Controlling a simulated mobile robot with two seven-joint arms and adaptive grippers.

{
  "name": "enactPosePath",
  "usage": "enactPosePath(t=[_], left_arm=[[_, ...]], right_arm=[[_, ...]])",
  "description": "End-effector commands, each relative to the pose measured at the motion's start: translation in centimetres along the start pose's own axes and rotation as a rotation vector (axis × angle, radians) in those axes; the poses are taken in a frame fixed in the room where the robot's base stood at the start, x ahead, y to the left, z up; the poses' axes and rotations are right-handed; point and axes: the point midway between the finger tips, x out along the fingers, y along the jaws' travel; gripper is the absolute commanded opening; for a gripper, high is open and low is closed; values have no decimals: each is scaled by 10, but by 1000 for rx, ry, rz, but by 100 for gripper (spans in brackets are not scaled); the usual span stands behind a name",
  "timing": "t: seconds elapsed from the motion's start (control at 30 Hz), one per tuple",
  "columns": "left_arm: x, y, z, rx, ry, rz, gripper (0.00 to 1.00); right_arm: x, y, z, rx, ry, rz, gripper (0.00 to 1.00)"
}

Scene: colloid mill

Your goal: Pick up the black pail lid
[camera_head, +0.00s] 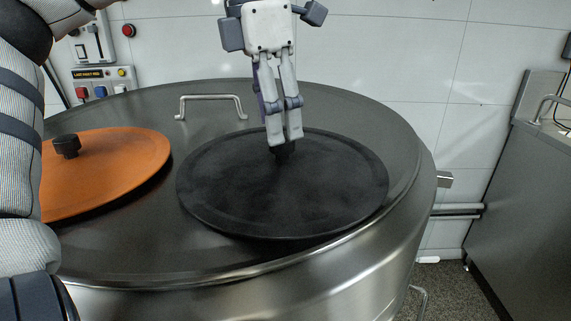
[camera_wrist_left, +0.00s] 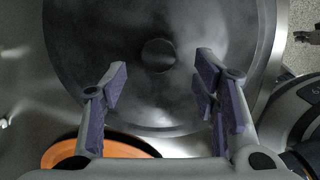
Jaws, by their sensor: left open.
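The black pail lid (camera_head: 330,190) is a wide round disc lying on top of the large steel vessel, right of centre in the head view. Its small black knob (camera_head: 284,155) stands at its middle, partly hidden by my left gripper (camera_head: 284,142). The left gripper points down with its fingertips at the knob in this view. In the left wrist view the lid (camera_wrist_left: 90,50) fills the upper middle. Its knob (camera_wrist_left: 158,55) shows beyond and between the spread purple-padded fingers (camera_wrist_left: 160,95). The left gripper is open and holds nothing. My right gripper is not in view.
An orange lid (camera_head: 115,165) with a black knob lies left of the black lid. A metal handle (camera_head: 210,99) rises from the steel vessel top (camera_head: 150,245) behind them. Control boxes (camera_head: 103,82) hang on the wall; a steel cabinet (camera_head: 520,180) stands at right.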

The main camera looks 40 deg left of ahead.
Motion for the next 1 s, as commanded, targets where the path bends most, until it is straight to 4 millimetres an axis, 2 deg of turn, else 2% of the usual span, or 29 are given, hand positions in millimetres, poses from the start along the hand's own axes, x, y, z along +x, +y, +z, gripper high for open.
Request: enactPosePath(t=[0.03,0.17,0.43,0.47,0.7,1.0], left_arm=[[18,1,5,0,16,-8,55],[38,2,8,0,12,-7,55],[42,1,8,-1,4,-1,55],[42,1,8,-1,4,-1,52],[41,1,8,-1,4,-1,0],[38,1,8,-1,3,-1,0]], right_arm=[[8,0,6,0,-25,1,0],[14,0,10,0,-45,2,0],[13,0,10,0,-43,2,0],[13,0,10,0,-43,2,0],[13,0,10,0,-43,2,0],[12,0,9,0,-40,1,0]])
